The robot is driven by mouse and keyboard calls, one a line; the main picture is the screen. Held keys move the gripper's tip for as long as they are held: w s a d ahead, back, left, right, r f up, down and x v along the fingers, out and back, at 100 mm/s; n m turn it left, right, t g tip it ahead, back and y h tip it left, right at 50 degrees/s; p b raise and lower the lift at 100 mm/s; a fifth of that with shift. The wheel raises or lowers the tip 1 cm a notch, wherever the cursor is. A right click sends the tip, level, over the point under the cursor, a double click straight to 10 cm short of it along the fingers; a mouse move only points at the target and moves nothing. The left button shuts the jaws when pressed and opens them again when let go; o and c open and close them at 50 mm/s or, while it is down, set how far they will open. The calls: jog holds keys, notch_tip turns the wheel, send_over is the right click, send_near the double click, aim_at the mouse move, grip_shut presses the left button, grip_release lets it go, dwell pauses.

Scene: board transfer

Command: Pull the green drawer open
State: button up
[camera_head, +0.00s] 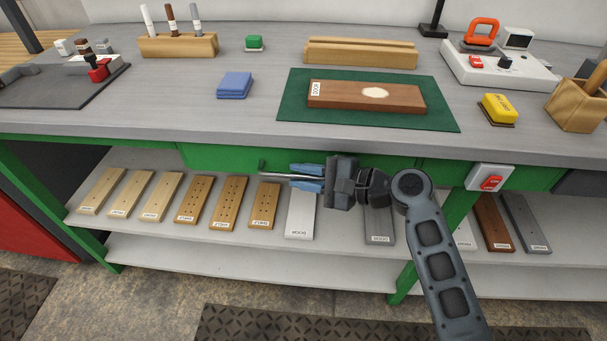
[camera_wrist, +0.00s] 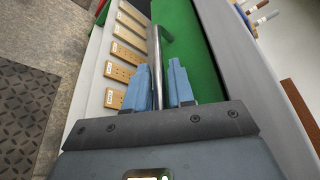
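The green drawer front (camera_head: 225,157) sits under the workbench top and looks flush with the green frame. It also shows in the wrist view (camera_wrist: 205,50). Its handle is a thin grey bar (camera_head: 277,176) standing off the front, with a dark mount at its left end. In the wrist view the bar (camera_wrist: 157,60) runs between my two blue fingers. My gripper (camera_head: 306,178) is open around the bar, one finger above and one below. A gap shows beside the right finger in the wrist view (camera_wrist: 160,85). The handle's right part is hidden behind my gripper.
A shelf (camera_head: 150,225) below the drawer holds several labelled boards. On the bench (camera_head: 180,115) lie a green mat (camera_head: 290,115) with a brown board (camera_head: 340,95), a blue block (camera_head: 234,85) and a yellow block (camera_head: 497,108). A red switch box (camera_head: 490,178) is at the right.

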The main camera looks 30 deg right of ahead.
jog(key=shift+c, duration=0.4)
grip_shut()
jog(key=shift+s+a, duration=0.1)
jog(key=s+a+p, duration=0.2)
jog(key=s+a, duration=0.5)
jog(key=s, duration=0.2)
jog(key=s+a+p, duration=0.3)
jog(key=s+a, duration=0.3)
jog(key=s, duration=0.4)
jog(key=shift+a, duration=0.4)
jog(key=shift+o, duration=0.4)
grip_release()
jog(key=shift+s, duration=0.1)
jog(key=v, duration=0.7)
jog(key=shift+s+d+b, duration=0.25)
jog(key=shift+s+b, duration=0.05)
